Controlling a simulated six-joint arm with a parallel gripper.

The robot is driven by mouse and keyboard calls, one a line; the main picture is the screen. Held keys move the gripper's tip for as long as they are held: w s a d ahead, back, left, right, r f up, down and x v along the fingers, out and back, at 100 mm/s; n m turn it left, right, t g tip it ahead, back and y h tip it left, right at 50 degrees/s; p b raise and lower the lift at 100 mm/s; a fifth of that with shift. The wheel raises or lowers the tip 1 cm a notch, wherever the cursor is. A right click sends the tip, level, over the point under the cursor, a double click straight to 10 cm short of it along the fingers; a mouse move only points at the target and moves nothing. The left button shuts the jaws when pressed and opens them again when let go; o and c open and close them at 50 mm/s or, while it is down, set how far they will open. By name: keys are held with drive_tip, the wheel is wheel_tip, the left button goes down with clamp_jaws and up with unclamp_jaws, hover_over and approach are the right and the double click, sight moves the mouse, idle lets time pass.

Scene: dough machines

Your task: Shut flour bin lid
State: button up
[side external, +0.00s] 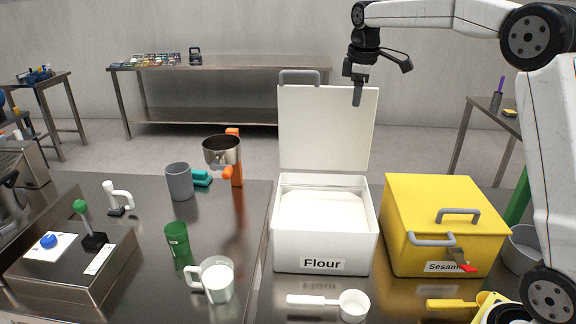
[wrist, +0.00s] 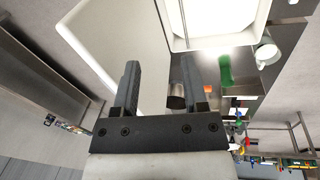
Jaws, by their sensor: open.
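The white flour bin (side external: 322,250) stands on the metal table with "Flour" on its front and a pale fill inside. Its white lid (side external: 322,128) stands upright, hinged at the back, with a grey handle (side external: 299,77) on its top edge. My gripper (side external: 357,98) is open and empty, high up by the upper right part of the lid; I cannot tell whether it touches. In the wrist view, the two fingers of my gripper (wrist: 160,85) are apart, with the lid (wrist: 120,45) behind them and the bin's rim (wrist: 210,42) at the top.
A yellow sesame bin (side external: 430,225), closed, stands right of the flour bin. A white scoop (side external: 350,304) lies in front. A white mug (side external: 218,281), green cup (side external: 177,240) and grey cup (side external: 179,181) stand to the left. Space above the flour bin's opening looks clear.

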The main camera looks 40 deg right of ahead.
sight(373, 88)
drive_tip(key=shift+n+g+y, duration=0.4)
drive_tip(key=shift+n+g, duration=0.2)
drive_tip(key=shift+n, duration=0.3)
drive_tip(key=shift+w+d+r, duration=0.1)
drive_tip(key=shift+d+r, duration=0.65)
drive_tip(key=shift+d, duration=0.45)
drive_tip(key=shift+w+d+r, duration=0.1)
drive_tip(key=shift+d+r, duration=0.65)
drive_tip(key=shift+d, duration=0.45)
drive_tip(key=shift+w+d+r, duration=0.1)
drive_tip(key=shift+d+r, duration=0.65)
drive_tip(key=shift+d, duration=0.45)
drive_tip(key=shift+f, duration=0.15)
drive_tip(key=shift+w+d+f, duration=0.1)
drive_tip(key=shift+f, duration=3.4)
drive_tip(key=shift+f, duration=0.25)
